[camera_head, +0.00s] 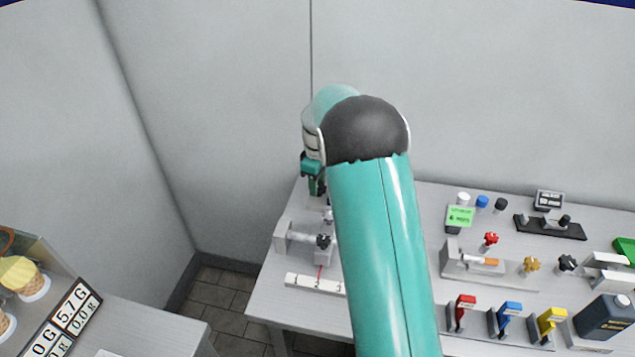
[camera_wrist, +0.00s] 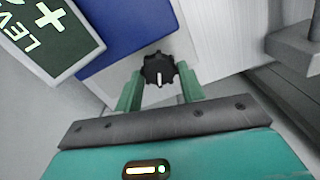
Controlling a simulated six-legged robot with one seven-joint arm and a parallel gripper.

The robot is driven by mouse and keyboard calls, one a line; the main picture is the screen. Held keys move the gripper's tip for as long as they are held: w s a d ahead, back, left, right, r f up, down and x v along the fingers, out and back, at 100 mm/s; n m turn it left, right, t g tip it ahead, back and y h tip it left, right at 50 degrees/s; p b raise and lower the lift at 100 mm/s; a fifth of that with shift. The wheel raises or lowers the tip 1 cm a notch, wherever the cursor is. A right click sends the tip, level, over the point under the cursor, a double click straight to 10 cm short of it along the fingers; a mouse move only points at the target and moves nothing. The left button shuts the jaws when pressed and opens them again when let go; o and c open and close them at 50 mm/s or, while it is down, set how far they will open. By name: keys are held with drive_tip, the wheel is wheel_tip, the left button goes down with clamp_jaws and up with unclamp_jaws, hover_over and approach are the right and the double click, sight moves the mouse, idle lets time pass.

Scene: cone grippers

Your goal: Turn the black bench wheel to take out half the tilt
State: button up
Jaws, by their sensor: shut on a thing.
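The black bench wheel (camera_wrist: 158,68) shows in the wrist view as a lobed knob with a white mark pointing down in the picture. The two green fingers of my gripper (camera_wrist: 160,88) stand on either side of it, shut on it. In the head view my gripper (camera_head: 315,188) is beyond my arm at the back left of the bench (camera_head: 262,300); the wheel it holds cannot be made out there. A dark green panel (camera_wrist: 50,35) with white "LEV" lettering and a plus sign is at the upper left of the wrist view, cut off by the frame.
A blue block (camera_wrist: 125,25) is beside the panel. A clamp-like fixture with another black knob (camera_head: 323,240) and a white scale strip (camera_head: 315,284) stand nearer. Coloured levers (camera_head: 508,315) and knobs fill the bench's right. My arm hides its middle.

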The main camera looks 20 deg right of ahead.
drive_tip(key=m, duration=0.3)
drive_tip(key=shift+d, duration=0.1)
drive_tip(key=o, duration=1)
drive_tip(key=shift+r, duration=0.1)
wheel_tip(320, 180, up, 14)
drive_tip(key=shift+f, duration=0.2)
